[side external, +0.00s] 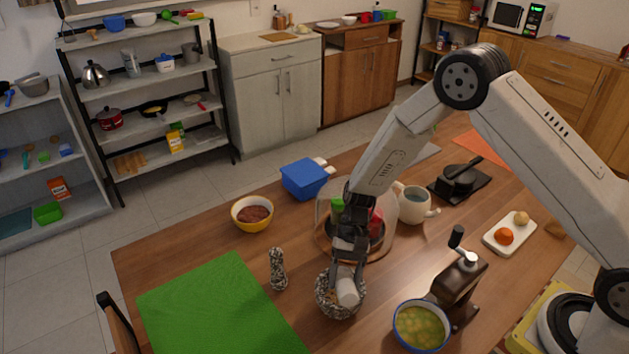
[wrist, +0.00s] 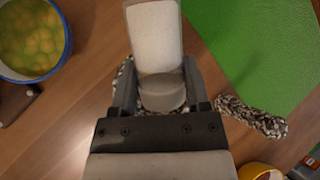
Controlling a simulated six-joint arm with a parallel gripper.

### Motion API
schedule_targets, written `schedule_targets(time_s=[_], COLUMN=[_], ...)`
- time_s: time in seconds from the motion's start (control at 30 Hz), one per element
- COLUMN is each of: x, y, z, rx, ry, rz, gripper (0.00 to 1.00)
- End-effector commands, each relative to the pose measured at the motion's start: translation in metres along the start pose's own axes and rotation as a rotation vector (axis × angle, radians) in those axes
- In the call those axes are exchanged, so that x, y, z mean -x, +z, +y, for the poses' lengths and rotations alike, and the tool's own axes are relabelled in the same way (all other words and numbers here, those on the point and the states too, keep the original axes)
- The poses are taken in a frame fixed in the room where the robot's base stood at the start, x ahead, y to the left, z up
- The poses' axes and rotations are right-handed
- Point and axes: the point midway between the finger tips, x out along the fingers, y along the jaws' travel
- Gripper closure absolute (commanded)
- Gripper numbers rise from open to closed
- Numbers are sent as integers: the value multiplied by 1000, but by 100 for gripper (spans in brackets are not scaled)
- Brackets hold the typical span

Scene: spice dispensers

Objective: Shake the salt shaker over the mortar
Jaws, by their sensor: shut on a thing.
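My gripper (side external: 347,270) is shut on the salt shaker (side external: 347,291), a pale cylinder, and holds it tilted above the mortar. In the wrist view the shaker (wrist: 155,42) shows its white body and grey end between the two fingers (wrist: 158,88). The mortar (side external: 325,305) is a black-and-white speckled stone bowl on the wooden table. My gripper and the shaker hide much of its inside. In the wrist view only bits of the mortar's rim show behind the fingers. I cannot see any salt falling.
The speckled pestle (side external: 278,268) stands left of the mortar. A blue-rimmed soup bowl (side external: 421,327) and a dark grinder (side external: 459,286) are close on the right. A round rack with a clear cover (side external: 322,212) stands behind. A green mat (side external: 215,305) covers the table's left front.

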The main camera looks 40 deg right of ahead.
Motion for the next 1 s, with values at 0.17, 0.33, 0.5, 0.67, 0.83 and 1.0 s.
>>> schedule_targets(time_s=[0.17,0.33,0.5,0.67,0.83,1.0], x=[-2,-1,3,10,14,15], y=[-2,-1,2,8,12,12], z=[0,0,-1,-4,-5,-5], rx=[1,1,2,2,2,1], ry=[0,0,-1,0,1,1], rz=[1,1,2,3,1,1], gripper=[100,100,100,100,100,100])
